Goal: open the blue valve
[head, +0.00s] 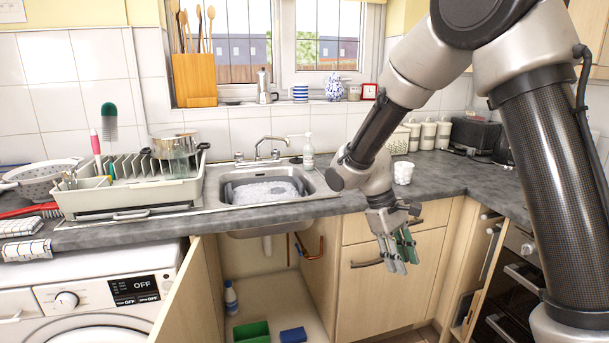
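The cupboard under the sink is open, and copper pipes (312,256) run along its right inner side. A small bluish spot beside the pipes may be the blue valve, but it is too small to tell, and so is its setting. My gripper (399,267) points down in front of the closed cupboard door to the right of the opening. It is to the right of the pipes and apart from them. Its greenish fingers look spread and hold nothing that I can see.
The open cupboard door (190,295) stands at the left of the opening. A blue bottle (231,298), a green box (251,333) and a blue block (293,335) are on the cupboard floor. The sink (265,187) with suds is above, and the worktop edge overhangs.

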